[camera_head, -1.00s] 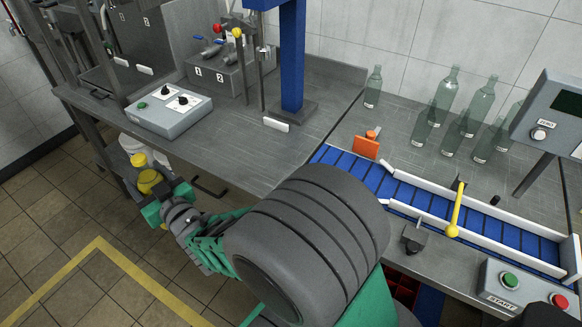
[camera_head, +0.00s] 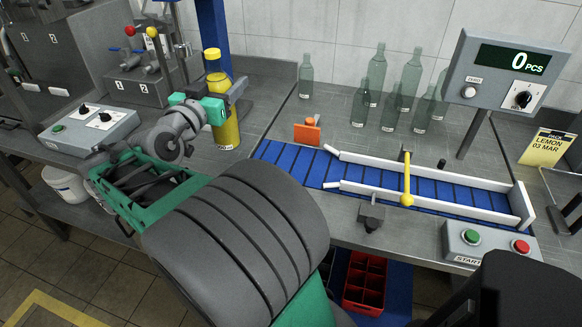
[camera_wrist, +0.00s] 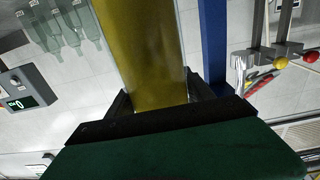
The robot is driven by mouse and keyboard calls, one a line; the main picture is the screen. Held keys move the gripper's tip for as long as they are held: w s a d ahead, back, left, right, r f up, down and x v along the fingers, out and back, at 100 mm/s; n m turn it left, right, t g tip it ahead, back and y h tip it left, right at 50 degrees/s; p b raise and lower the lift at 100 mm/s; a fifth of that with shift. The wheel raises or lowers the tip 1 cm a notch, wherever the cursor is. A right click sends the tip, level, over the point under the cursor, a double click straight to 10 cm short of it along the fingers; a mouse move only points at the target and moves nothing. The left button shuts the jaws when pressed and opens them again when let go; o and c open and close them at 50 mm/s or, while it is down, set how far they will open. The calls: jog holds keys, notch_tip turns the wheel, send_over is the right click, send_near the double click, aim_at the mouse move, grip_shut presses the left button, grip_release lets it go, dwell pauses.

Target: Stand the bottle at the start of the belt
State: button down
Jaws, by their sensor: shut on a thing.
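My gripper (camera_head: 220,98) is shut on a yellow-filled bottle (camera_head: 226,132) with a yellow cap, just left of the blue belt (camera_head: 285,166). The bottle is upright. Its base shows low over the grey bench, and I cannot tell whether it touches. In the wrist view the bottle (camera_wrist: 142,45) fills the middle between the fingers of my gripper (camera_wrist: 160,105). The belt's left end is bare, with an orange paddle (camera_head: 306,132) at its back edge.
Several empty green glass bottles (camera_head: 376,75) stand behind the belt. White rails (camera_head: 430,170) and a yellow lever (camera_head: 407,180) are farther along it. A counter (camera_head: 510,65) reads 0 PCS. A START box (camera_head: 488,243) is at the front right, a switch box (camera_head: 90,130) at left.

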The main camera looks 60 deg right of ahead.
jog(key=s+d+f+m+g, duration=0.2)
jog(key=s+d+g, duration=0.2)
jog(key=s+d, duration=0.55)
jog(key=s+d+f, duration=0.2)
jog(key=d+f, duration=0.1)
jog(key=f, duration=0.6)
jog(key=shift+s+d+f+t+p, duration=0.2)
jog(key=shift+d+t+p, duration=0.1)
jog(key=shift+t, duration=0.1)
jog(key=shift+f, duration=0.2)
jog(key=shift+c, duration=2)
grip_release()
jog(key=shift+f, duration=0.1)
